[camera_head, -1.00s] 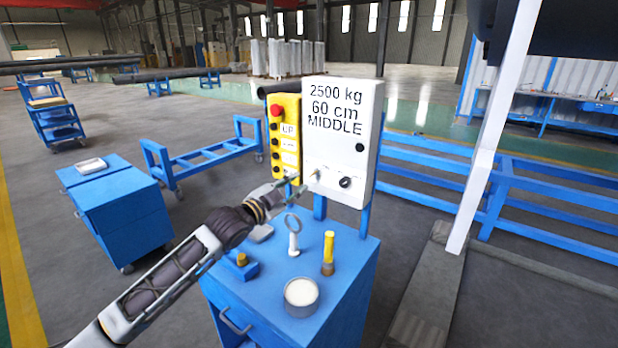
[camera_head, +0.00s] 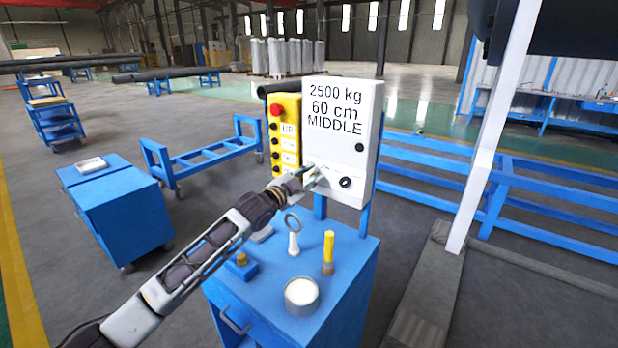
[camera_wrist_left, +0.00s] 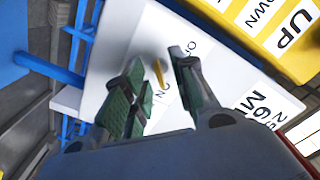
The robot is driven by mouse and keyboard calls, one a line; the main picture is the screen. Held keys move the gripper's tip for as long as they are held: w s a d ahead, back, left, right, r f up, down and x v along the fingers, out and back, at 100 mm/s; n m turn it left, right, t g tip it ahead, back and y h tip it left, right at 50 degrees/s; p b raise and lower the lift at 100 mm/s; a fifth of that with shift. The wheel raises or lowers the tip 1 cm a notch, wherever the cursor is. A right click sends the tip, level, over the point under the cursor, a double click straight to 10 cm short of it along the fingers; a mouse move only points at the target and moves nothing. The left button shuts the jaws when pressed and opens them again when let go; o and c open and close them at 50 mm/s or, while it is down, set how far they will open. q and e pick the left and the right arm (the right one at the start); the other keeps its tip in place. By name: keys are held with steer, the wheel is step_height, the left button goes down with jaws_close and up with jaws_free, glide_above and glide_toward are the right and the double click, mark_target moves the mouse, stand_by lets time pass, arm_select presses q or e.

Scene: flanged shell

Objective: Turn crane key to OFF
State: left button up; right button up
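The crane key (camera_wrist_left: 158,72) shows in the left wrist view as a small yellow piece on the white control box (camera_head: 342,105). Partly covered lettering, including "ON", is beside it. Which setting the key is at cannot be told. My left gripper (camera_head: 314,177) is at the lower left of the box front and hides the key in the head view. In the left wrist view its two green-padded fingers (camera_wrist_left: 160,88) are apart, one on each side of the key, with white panel visible between. My right gripper is not in view.
A yellow button panel (camera_head: 285,135) adjoins the box on the left, and a black knob (camera_head: 345,182) is right of my gripper. The blue cabinet (camera_head: 340,255) below carries a ring-topped white piece (camera_head: 293,240), a yellow-handled tool (camera_head: 328,255) and a round tin (camera_head: 301,292).

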arm_select(q)
jaws_close()
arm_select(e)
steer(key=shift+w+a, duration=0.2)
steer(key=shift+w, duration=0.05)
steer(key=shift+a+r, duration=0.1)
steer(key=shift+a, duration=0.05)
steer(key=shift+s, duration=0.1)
